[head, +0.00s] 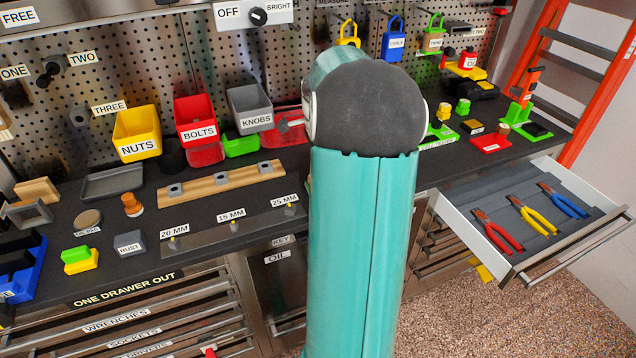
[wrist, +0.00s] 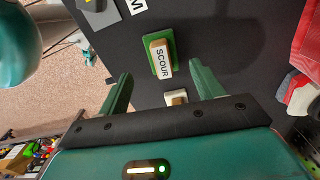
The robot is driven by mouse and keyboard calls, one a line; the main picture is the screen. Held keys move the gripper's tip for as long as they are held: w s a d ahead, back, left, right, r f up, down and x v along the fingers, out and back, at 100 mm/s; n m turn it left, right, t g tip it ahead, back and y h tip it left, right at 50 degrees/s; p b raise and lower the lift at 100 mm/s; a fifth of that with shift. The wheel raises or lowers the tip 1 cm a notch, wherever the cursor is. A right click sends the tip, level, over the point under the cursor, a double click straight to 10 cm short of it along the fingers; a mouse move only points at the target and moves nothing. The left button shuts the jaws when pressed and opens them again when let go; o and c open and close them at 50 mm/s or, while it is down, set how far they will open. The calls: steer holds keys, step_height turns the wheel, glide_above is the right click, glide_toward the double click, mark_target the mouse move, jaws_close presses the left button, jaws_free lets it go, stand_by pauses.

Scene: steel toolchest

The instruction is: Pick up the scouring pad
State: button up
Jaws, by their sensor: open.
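The scouring pad (wrist: 164,39) shows in the wrist view as a green pad with a pale, wood-edged block marked SCOUR. It lies on the dark worktop, near the middle of the picture. My gripper (wrist: 159,70) is open, with one green finger on each side of the pad's line. The pad appears between and slightly beyond the fingertips, and nothing is held. I cannot tell how high the fingers are above it. In the head view my arm covers the middle of the bench, and I cannot make out the pad or my gripper there.
A small pale block (wrist: 176,97) sits between the fingers, nearer my palm. A red bin (wrist: 307,40) stands at the right of the wrist view. In the head view, an open drawer (head: 463,213) with pliers juts out at the right. The knobs bin (head: 250,108) stands left of my arm.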

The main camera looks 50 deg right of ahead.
steer(key=shift+w+f, duration=0.2)
steer(key=shift+f, duration=2.5)
steer(key=c, duration=1.1)
